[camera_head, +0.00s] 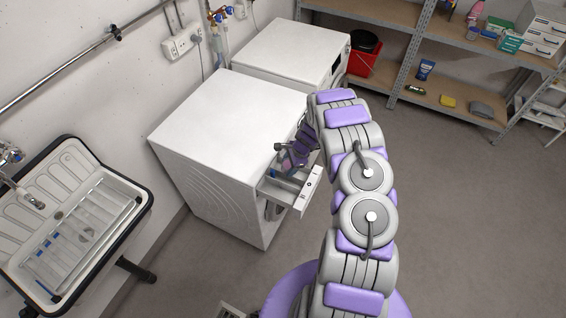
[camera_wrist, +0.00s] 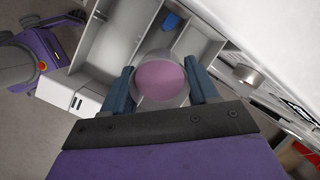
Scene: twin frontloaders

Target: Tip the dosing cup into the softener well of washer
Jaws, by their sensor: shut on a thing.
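My gripper (camera_wrist: 162,92) is shut on the dosing cup (camera_wrist: 161,68), a clear round cup with pink liquid showing in it. The blue-grey fingers press it from both sides. I cannot tell how far the cup is tilted. The washer (camera_head: 225,125) nearest me has its dispenser drawer (camera_head: 308,190) pulled out. In the head view my gripper (camera_head: 292,160) is just above this drawer, and the cup is hard to make out there. The wrist view shows the drawer's walled wells (camera_wrist: 195,42) beyond the cup, with a blue piece (camera_wrist: 171,20) in one. The cup hides part of the wells.
A second white machine (camera_head: 292,50) stands behind the first. A round silver knob (camera_wrist: 247,75) is close at the right of the wrist view. A sink (camera_head: 75,225) is at the left, shelves (camera_head: 440,85) are at the back right. The floor at right is clear.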

